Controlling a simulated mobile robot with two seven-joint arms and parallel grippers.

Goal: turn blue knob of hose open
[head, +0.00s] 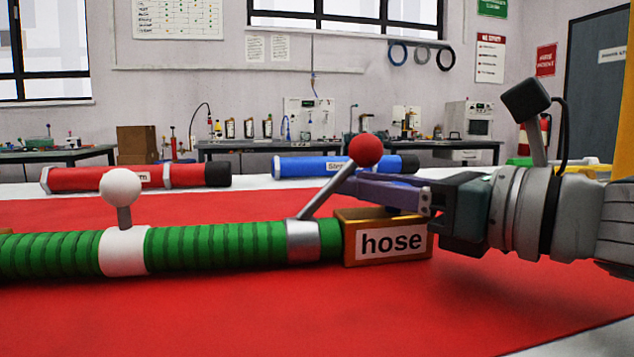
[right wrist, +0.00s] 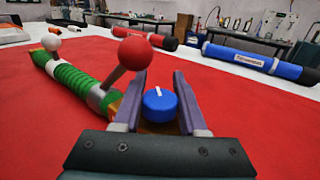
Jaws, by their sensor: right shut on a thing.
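The green ribbed hose (head: 215,246) lies across the red mat, with a gold end block labelled "hose" (head: 390,238). A white-ball lever (head: 122,190) and a red-ball lever (head: 365,150) stand up from it; the red one leans right. The blue knob (right wrist: 160,104) with a white mark shows in the right wrist view, between the two purple fingers of my right gripper (right wrist: 160,82). The gripper is shut on the knob. In the head view my right gripper (head: 365,187) reaches in from the right above the block, and the knob is hidden there. My left gripper is out of view.
Behind the hose lie a red tube (head: 135,177) with a black end and a blue tube (head: 320,166). The red mat (head: 300,310) in front is clear. Benches with equipment stand along the back wall.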

